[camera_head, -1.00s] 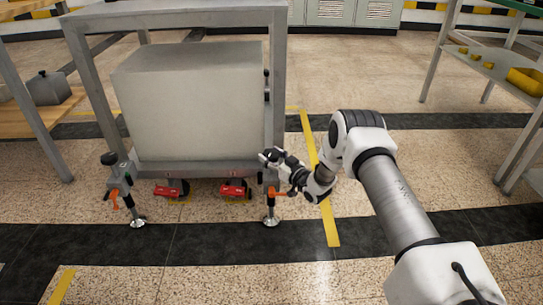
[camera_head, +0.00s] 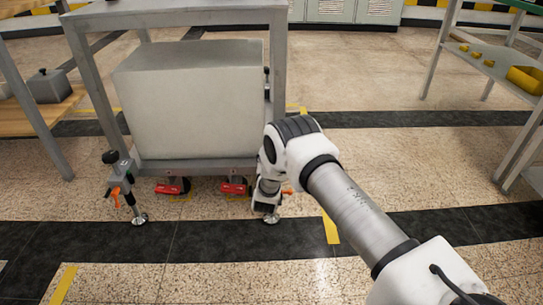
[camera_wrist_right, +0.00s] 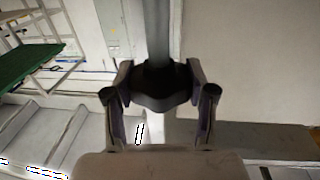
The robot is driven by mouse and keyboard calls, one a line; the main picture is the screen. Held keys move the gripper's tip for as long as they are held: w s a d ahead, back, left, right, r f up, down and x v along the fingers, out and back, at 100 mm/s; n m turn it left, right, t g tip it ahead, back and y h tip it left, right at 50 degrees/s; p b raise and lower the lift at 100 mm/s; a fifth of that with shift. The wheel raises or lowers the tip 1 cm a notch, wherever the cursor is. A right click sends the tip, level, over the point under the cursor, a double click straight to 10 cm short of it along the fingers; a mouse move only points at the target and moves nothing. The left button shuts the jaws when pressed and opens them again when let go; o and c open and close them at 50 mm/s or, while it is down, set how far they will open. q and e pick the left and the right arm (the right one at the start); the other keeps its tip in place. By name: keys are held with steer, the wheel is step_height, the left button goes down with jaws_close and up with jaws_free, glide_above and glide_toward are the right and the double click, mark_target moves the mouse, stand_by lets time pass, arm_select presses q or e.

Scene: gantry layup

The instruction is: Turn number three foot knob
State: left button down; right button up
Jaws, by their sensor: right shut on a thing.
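A black lobed foot knob (camera_wrist_right: 158,90) on a grey post (camera_wrist_right: 157,30) sits between the fingers of my right gripper (camera_wrist_right: 156,78) in the right wrist view. The fingers are closed on it from both sides. In the head view my right arm reaches to the front right corner of the grey gantry frame (camera_head: 278,80). The arm hides that knob and the fingers; the round foot plate (camera_head: 271,218) below shows at the floor. The front left foot has its own black knob (camera_head: 110,157). No number is readable. My left gripper is not in view.
A large pale block (camera_head: 195,105) sits in the frame. Two red casters (camera_head: 173,186) (camera_head: 235,186) and orange levers are at its lower edge. A shelf with a yellow bin (camera_head: 525,80) stands at the right. The front floor is clear.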

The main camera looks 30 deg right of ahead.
steer(key=shift+m+g+h, duration=0.6)
steer(key=shift+h, duration=0.2)
steer(key=o, duration=1.2)
steer(key=shift+c, duration=0.2)
steer(key=v, duration=1.2)
steer(key=shift+w, duration=0.1)
